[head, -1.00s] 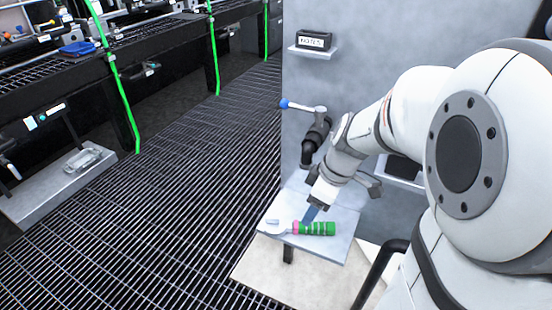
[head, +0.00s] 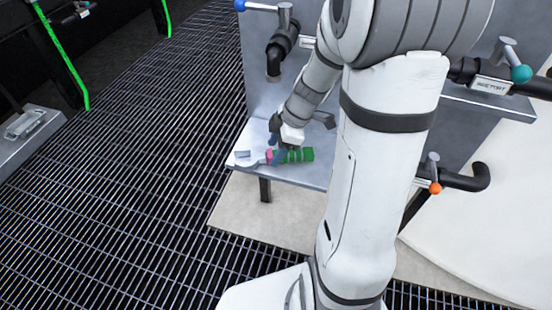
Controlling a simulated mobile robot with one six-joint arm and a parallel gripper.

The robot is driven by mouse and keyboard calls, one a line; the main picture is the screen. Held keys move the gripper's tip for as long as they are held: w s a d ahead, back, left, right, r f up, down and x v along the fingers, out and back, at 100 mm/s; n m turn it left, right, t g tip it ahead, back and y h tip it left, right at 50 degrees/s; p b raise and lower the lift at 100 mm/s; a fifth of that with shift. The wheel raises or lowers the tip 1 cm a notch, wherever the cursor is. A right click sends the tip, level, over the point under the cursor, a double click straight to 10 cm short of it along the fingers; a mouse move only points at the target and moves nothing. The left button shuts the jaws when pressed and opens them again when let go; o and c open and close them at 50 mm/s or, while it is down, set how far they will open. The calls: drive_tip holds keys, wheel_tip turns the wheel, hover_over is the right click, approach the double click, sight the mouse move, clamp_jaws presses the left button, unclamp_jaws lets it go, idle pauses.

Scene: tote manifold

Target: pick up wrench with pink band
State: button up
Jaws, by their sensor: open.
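The wrench (head: 250,159) lies on a small grey shelf (head: 310,178) in the head view. It has a grey head at the left, a pink band (head: 269,156) and a green ribbed handle (head: 306,155). My gripper (head: 280,153) is open, pointing down at the wrench, with its blue-grey fingers around or just over the handle beside the pink band. The fingers hide part of the handle. I cannot tell whether they touch it.
A black pipe with a blue-tipped lever (head: 262,6) is on the grey panel behind the shelf. A teal-knobbed valve (head: 520,74) and an orange-knobbed valve (head: 435,187) stand at the right. Open grating (head: 150,190) lies to the left.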

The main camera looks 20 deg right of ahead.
drive_tip(key=shift+x, duration=1)
clamp_jaws()
